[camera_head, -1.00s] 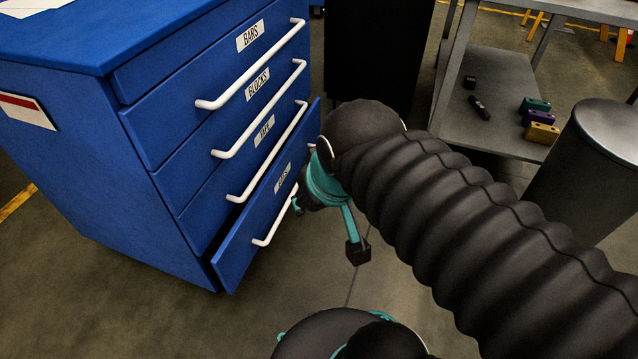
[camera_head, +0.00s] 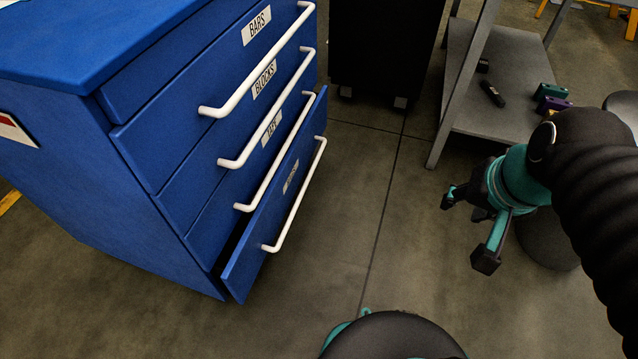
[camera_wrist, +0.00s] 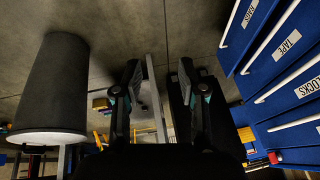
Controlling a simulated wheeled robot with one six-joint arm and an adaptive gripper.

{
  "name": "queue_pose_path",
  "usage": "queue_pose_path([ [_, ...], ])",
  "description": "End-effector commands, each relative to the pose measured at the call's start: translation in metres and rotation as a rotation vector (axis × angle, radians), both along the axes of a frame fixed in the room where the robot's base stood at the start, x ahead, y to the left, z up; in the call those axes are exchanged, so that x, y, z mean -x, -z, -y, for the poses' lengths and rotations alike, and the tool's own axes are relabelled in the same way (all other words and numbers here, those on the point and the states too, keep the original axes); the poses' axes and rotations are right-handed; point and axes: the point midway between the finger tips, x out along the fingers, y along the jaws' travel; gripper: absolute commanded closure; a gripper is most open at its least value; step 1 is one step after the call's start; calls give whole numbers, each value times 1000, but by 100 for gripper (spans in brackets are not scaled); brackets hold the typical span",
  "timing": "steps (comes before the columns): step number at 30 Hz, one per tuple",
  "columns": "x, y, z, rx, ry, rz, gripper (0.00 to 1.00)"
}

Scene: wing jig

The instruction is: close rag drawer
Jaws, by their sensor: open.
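The rag drawer (camera_head: 260,234) is the bottom drawer of the blue cabinet. Its front stands out from the drawers above, with a dark gap behind its top edge, so it is partly open. Its white bar handle (camera_head: 297,195) is free. My gripper (camera_head: 467,229) is open and empty, well to the right of the drawer and apart from it. In the wrist view my open fingers (camera_wrist: 160,70) have nothing between them. There the rag drawer (camera_wrist: 237,45) shows at the upper right, its label at the edge.
The blue cabinet (camera_head: 90,170) has upper drawers labelled bars, blocks and tape, which look shut. A metal shelf table (camera_head: 480,110) with small blocks stands at the back right. A grey bin (camera_wrist: 55,90) shows in the wrist view. Floor between cabinet and gripper is clear.

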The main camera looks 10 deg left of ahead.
Motion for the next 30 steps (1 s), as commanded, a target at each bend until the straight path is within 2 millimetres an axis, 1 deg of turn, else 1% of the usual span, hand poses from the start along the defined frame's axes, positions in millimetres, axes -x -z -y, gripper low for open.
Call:
queue_pose_path([
  [1, -9, 6, -7, -51, 45, -52, 59],
  [9, -55, 33, -50, -330, 359, -339, 59],
  [17, -102, 67, -93, -538, 684, -643, 59],
  [26, -158, 121, -138, -703, 1086, -1016, 59],
  [30, -184, 152, -156, -752, 1282, -1196, 59],
])
